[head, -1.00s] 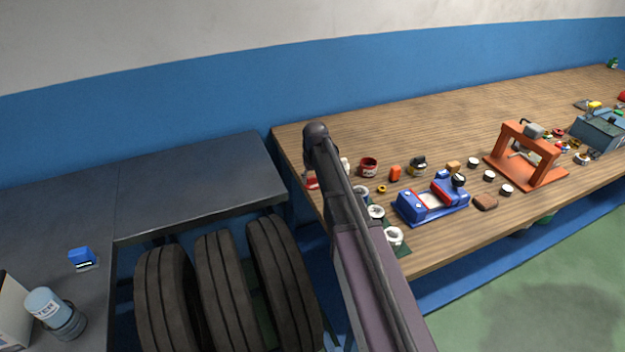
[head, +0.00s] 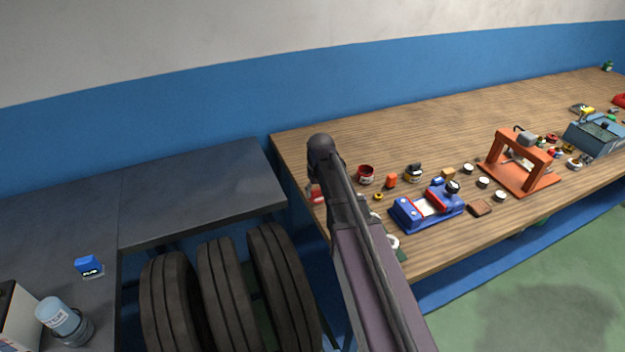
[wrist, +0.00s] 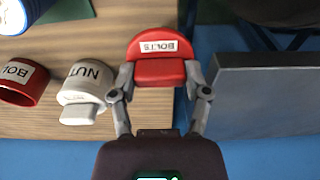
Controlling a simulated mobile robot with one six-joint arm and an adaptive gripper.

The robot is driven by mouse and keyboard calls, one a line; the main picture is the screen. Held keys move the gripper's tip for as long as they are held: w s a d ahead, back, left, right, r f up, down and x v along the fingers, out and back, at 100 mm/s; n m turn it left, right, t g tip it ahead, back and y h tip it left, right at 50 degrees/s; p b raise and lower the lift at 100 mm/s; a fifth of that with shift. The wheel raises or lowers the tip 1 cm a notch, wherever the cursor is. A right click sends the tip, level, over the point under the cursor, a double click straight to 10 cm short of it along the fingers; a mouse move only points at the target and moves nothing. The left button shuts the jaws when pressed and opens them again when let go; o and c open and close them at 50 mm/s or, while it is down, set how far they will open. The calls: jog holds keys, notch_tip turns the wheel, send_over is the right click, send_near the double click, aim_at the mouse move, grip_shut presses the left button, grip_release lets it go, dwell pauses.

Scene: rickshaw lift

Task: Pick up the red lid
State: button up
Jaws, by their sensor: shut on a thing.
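The red lid (wrist: 158,68), with a white label reading BOLTS upside down, sits between my fingertips in the wrist view. My gripper (wrist: 160,80) is shut on it, one finger at each side. In the head view a little of the red lid (head: 316,194) shows near the left end of the wooden workbench (head: 440,130). There my arm hides most of the gripper. I cannot tell whether the lid touches the bench top.
A blue and red device (head: 428,207) and an orange press (head: 520,160) are farther right. A dark table (head: 200,190) adjoins the bench on the left, with tyres (head: 220,290) below.

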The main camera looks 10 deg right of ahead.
jog(key=s, duration=0.9)
jog(key=shift+d+r+p, duration=0.3)
jog(key=shift+r+p, duration=0.05)
jog(key=shift+r, duration=0.05)
